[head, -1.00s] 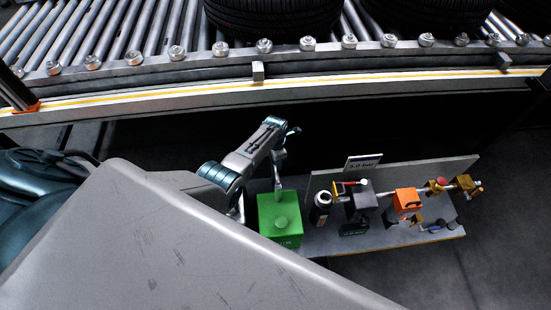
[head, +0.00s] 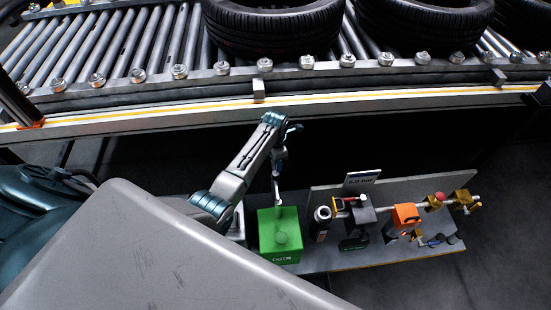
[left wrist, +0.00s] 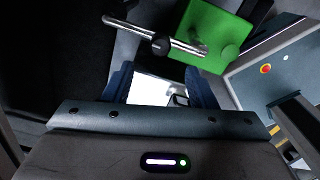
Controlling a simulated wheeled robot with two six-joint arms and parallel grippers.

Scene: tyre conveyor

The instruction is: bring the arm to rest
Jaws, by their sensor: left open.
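My left arm rises beside the bench in the head view and bends down at its wrist. Its gripper (head: 278,168) hangs above and behind the green box (head: 281,236), small and dark there. In the left wrist view the gripper's two blue fingers stand apart with nothing held between them (left wrist: 160,86). The green box (left wrist: 214,38) lies beyond the fingers, at the upper right. My right gripper is not in view.
The grey bench (head: 330,258) carries a dark bottle (head: 321,224), a black device (head: 361,212), an orange block (head: 406,217) and brass fittings (head: 462,200). Behind it runs the roller conveyor (head: 150,45) with black tyres (head: 272,30). Dark floor is clear at the right.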

